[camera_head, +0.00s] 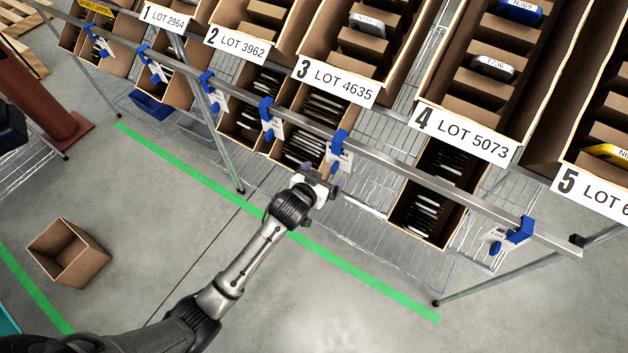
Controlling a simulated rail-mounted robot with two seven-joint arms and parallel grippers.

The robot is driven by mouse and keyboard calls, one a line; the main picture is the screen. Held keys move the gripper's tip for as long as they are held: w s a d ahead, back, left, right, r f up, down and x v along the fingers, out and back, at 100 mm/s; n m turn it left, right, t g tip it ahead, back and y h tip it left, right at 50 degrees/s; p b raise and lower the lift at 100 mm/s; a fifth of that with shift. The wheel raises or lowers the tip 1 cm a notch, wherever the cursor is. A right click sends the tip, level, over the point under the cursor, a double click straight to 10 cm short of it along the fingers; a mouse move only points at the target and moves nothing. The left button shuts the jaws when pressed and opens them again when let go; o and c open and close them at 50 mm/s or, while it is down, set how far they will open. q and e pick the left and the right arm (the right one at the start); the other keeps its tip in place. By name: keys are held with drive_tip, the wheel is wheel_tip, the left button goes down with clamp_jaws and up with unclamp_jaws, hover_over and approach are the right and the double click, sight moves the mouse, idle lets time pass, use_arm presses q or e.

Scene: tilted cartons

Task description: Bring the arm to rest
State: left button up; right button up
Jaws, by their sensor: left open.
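My left arm comes in from the lower left, and its gripper (328,180) is in the middle of the view. The gripper is open, and I see nothing held in it. It is in front of the rack, just below the rail and close to a blue clip (339,142) with a white tag. The lower carton under the LOT 4635 label (337,82) is just behind and to its left. Whether the gripper touches the tag or the carton is hard to tell. My right gripper is not in view.
A metal rail (400,168) with several blue clips crosses the rack. Tilted cartons with dividers stand above, and lower cartons such as one under LOT 5073 (438,198) hold dark items. An empty open carton (68,252) is on the floor. Floor right of my arm is clear.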

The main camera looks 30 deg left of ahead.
use_arm(q)
drive_tip(key=shift+p+v, duration=0.45)
drive_tip(key=shift+v, duration=2.05)
drive_tip(key=s+a+f+g, duration=0.1)
drive_tip(key=s+f+g, duration=0.15)
drive_tip(key=s, duration=0.75)
drive_tip(key=s+f+m+g, duration=0.1)
drive_tip(key=s+g, duration=0.3)
drive_tip(key=s, duration=0.7)
drive_tip(key=s+a+f+g, duration=0.1)
drive_tip(key=s+f+g, duration=0.15)
drive_tip(key=s, duration=0.75)
wheel_tip(320, 180, up, 36)
drive_tip(key=p, duration=3.6)
drive_tip(key=shift+s+d+r+g+y, duration=0.15)
drive_tip(key=shift+d+r+g+y, duration=0.05)
drive_tip(key=shift+g+y, duration=0.2)
